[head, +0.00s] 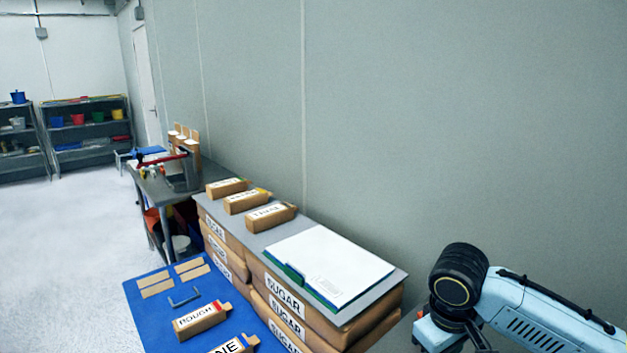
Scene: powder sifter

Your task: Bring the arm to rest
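One of my arms (535,305) shows at the lower right, light blue with a black round joint. It comes in from the right edge, so it appears to be my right arm. Its joint is bent beside the right end of the sugar stack, close to the grey wall. Its gripper is out of the picture below. My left arm and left gripper do not show.
A stack of sugar boxes (285,302) bears a grey board with a white clipboard (330,262) and three small cartons (246,201). A blue mat (150,318) with cartons lies in front. A metal table (160,192) stands behind. Floor (60,265) at left is clear.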

